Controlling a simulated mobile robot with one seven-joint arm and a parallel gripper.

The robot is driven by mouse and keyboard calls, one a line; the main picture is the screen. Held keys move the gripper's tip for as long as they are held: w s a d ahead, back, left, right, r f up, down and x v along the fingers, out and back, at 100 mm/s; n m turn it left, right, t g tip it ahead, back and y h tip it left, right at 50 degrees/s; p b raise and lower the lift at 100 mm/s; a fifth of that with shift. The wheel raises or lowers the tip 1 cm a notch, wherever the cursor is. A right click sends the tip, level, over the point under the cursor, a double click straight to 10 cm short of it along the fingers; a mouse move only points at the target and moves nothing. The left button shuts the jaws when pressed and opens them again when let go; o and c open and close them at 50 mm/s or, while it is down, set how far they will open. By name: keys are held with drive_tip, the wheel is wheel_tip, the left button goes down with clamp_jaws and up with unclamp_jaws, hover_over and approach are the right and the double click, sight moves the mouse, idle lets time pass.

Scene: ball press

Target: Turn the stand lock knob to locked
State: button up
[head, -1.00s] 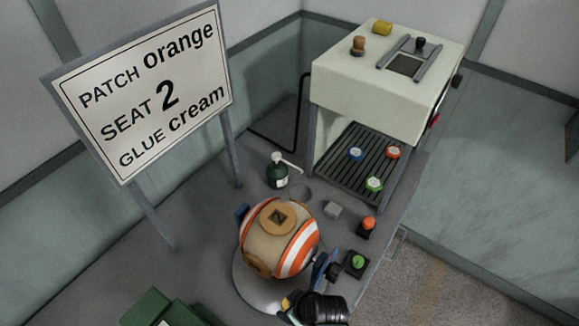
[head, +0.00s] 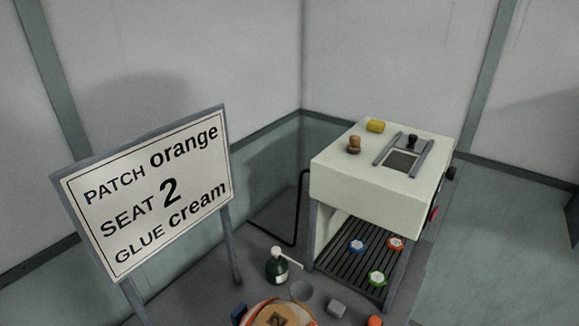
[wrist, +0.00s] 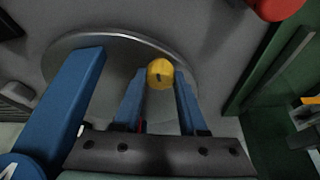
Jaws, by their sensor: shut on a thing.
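The yellow stand lock knob (wrist: 160,74) is at the upper middle of the wrist view, with a small dark mark on its face. My gripper (wrist: 159,88) is shut on it, a narrow blue finger on each side. I cannot tell whether the knob stands at locked. The round grey stand base (wrist: 72,42) lies behind it. A wide blue bar (wrist: 72,105) rises at the left; I cannot tell what it belongs to. In the head view only the top of the striped ball (head: 270,316) shows at the bottom edge; knob and gripper are out of that view.
A sign (head: 150,205) reads patch orange, seat 2, glue cream. A cream press (head: 350,185) stands at the right, with blue, red and green pieces on its slatted shelf (head: 345,262). Green walls (wrist: 245,90) show right of the gripper.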

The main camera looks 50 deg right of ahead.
clamp_jaws()
drive_tip(key=m+h+p, duration=0.1)
drive_tip(key=m, duration=0.2)
drive_tip(key=shift+a+m, duration=0.15)
drive_tip(key=shift+m, duration=0.25)
drive_tip(key=m+h, duration=0.1)
drive_tip(key=m, duration=0.1)
drive_tip(key=m+g+h, duration=0.1)
drive_tip(key=m, duration=0.1)
drive_tip(key=shift+w+m, duration=0.2)
drive_tip(key=shift+m, duration=0.1)
drive_tip(key=m+g+b, duration=0.1)
drive_tip(key=m, duration=0.1)
drive_tip(key=m+g+b, duration=0.1)
drive_tip(key=m, duration=0.1)
drive_tip(key=shift+w+a+f+h, duration=0.1)
drive_tip(key=shift+a+h, duration=0.05)
drive_tip(key=shift+h, duration=0.25)
drive_tip(key=m+g+b, duration=0.1)
drive_tip(key=m, duration=0.1)
drive_tip(key=m+b, duration=0.1)
drive_tip(key=m, duration=0.2)
drive_tip(key=shift+w+g, duration=0.1)
drive_tip(key=shift+g, duration=0.3)
drive_tip(key=shift+m, duration=0.3)
